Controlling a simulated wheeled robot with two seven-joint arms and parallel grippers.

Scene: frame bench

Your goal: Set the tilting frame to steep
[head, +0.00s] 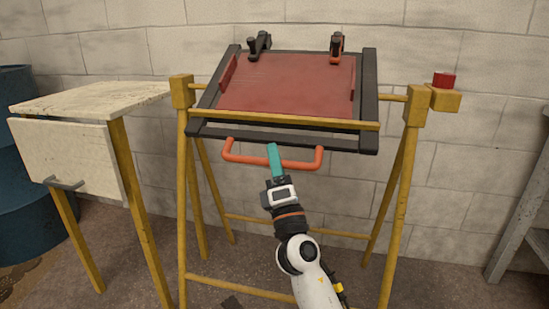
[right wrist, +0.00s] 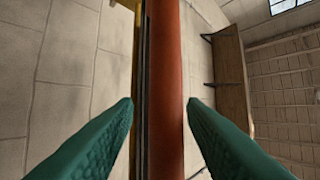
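The tilting frame (head: 368,95) is a dark border around a red panel (head: 288,85), held in a yellow stand (head: 186,170). It leans back, its near edge lower than its far edge. An orange handle (head: 302,164) hangs below the near edge. My right gripper (head: 273,150) has teal fingers and is at the middle of this handle. In the right wrist view, its fingers (right wrist: 160,103) are apart, on either side of the orange bar (right wrist: 167,60), with gaps on both sides. My left gripper is not in view.
Two clamps (head: 259,44) (head: 336,46) sit at the frame's far edge. A red knob or button (head: 444,80) tops a yellow block at the stand's right. A pale side table (head: 90,98) with a hanging panel stands left, near a blue drum (head: 30,215). A block wall is behind.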

